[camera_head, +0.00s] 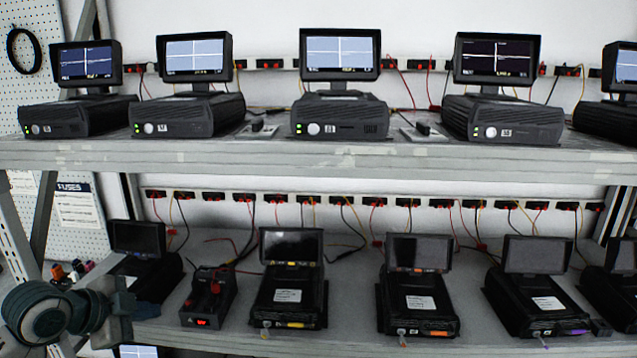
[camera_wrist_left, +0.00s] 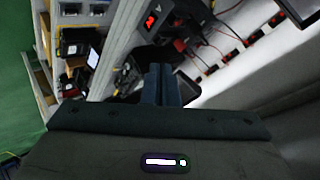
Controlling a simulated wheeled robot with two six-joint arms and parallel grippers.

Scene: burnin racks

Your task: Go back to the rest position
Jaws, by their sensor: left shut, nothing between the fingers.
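My left gripper (camera_head: 122,310) shows at the lower left of the head view, in front of the lower shelf's left end. Its arm comes in from the left edge. In the left wrist view its two dark fingers (camera_wrist_left: 162,85) are together, with nothing between them. It is apart from the devices on the shelf. My right gripper is in neither view.
The upper shelf (camera_head: 300,157) carries several dark units with lit screens. The lower shelf (camera_head: 350,335) carries several black units with dark screens and a small black device (camera_head: 208,297) with a red display. A pegboard (camera_head: 25,100) stands at the left.

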